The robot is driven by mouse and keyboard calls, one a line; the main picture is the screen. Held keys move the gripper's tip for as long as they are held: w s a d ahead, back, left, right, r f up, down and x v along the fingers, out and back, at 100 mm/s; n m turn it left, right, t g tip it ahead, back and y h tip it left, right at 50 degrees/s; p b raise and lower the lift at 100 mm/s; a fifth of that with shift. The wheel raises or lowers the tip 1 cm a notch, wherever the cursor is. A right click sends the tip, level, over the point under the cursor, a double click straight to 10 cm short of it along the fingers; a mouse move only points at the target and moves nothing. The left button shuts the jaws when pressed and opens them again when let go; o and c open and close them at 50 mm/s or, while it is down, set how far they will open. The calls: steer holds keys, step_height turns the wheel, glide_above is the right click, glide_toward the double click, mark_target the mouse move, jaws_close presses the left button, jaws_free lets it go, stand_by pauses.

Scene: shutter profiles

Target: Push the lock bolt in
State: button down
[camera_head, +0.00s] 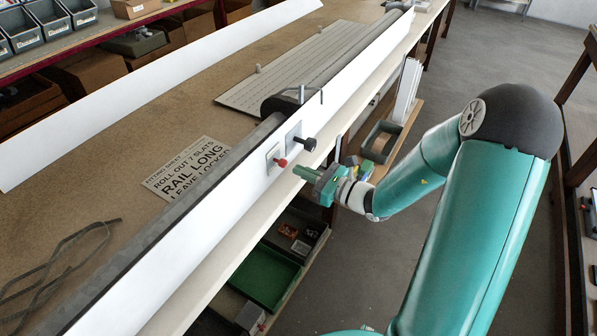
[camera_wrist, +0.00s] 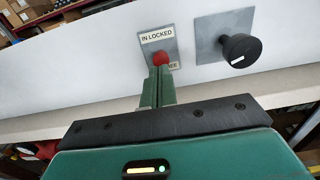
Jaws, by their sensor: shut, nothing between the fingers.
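The lock bolt shows as a red knob (camera_head: 282,162) on a small pale plate on the white rail's face. In the wrist view the red knob (camera_wrist: 160,56) sits on a plate (camera_wrist: 158,38) reading "IN LOCKED" above, with a lower label partly hidden, ending in "EE". My gripper (camera_head: 299,171) is shut and empty, its green fingers pointing at the rail. In the head view a small gap shows between fingertips and knob. In the wrist view the fingertips (camera_wrist: 160,72) overlap the knob's lower edge; I cannot tell touching there.
A black knob (camera_head: 309,144) on a grey plate sticks out just right of the bolt; it also shows in the wrist view (camera_wrist: 240,50). A bench edge (camera_head: 213,262) runs below the rail. A sign (camera_head: 187,166) lies behind it, reading "ROLL OUT 7 SLATS", "RAIL LONG", "LEAVE LOCKED".

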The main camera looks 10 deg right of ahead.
steer(key=v, duration=1.1)
steer(key=s+a+r+n+g+h, duration=0.3)
steer(key=s+a+r+n+g, duration=0.2)
steer(key=s+a+n+g, duration=0.85)
steer(key=s+d+r+n+t+h, duration=0.4)
steer(key=r+n+h, duration=0.5)
steer(key=n, duration=0.4)
steer(key=shift+s+d+r+t+h, duration=0.2)
steer(key=shift+d+r+t+h, duration=0.2)
steer(key=shift+d+r+t, duration=0.5)
steer(key=shift+f+n+t, duration=0.2)
steer(key=shift+n+t, duration=0.05)
